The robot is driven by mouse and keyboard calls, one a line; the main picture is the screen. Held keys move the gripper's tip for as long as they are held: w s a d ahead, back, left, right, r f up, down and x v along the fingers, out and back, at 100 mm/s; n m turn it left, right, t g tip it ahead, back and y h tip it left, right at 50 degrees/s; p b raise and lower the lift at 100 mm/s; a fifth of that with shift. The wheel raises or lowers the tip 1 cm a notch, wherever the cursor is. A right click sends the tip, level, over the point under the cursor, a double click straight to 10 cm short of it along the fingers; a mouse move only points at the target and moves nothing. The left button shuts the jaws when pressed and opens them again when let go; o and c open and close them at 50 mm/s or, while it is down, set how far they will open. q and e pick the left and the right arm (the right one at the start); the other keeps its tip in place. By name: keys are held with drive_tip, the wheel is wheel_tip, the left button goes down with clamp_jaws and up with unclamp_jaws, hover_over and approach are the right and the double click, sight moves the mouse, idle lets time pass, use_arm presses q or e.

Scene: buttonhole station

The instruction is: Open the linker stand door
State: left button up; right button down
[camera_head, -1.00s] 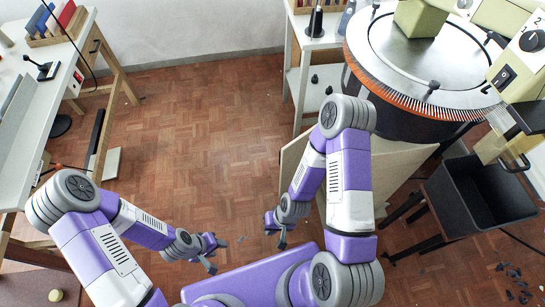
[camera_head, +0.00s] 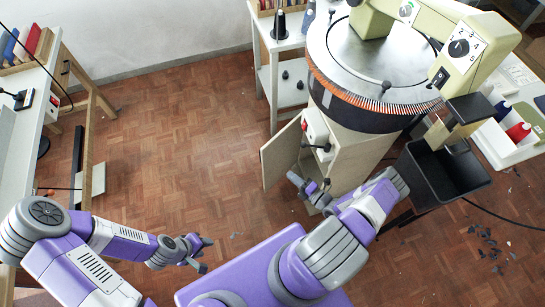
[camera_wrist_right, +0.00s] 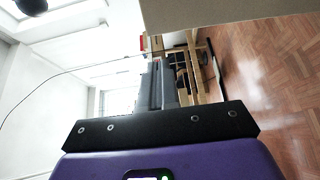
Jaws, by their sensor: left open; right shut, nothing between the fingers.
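The linker stand (camera_head: 352,150) is a cream cabinet under the round linker dial (camera_head: 370,60). Its door (camera_head: 281,154) is a pale panel standing open, swung out to the left of the stand. My right gripper (camera_head: 322,188) is shut and empty, low in front of the stand's opening, to the right of the door. Whether it touches the stand or door cannot be told. In the right wrist view, a pale panel (camera_wrist_right: 225,14), seemingly the door, crosses the top; the fingertips are not visible. My left gripper (camera_head: 206,254) is open and empty over the floor, away from the stand.
A red and white item (camera_head: 315,128) shows inside the stand. A white shelf cart (camera_head: 280,75) stands behind the door. A black bin (camera_head: 445,172) is right of the stand, with dark scraps (camera_head: 487,240) on the floor. A workbench (camera_head: 35,95) is at left. The middle floor is clear.

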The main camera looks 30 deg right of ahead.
sight(264, 152)
use_arm(q)
wheel_tip(264, 152, down, 2)
drive_tip(key=shift+f+b, duration=0.1)
drive_tip(key=shift+b, duration=0.9)
use_arm(e)
drive_tip(key=x, duration=1.3)
drive_tip(key=shift+w+d, duration=0.25)
drive_tip(key=shift+w, duration=0.2)
drive_tip(key=shift+w, duration=0.15)
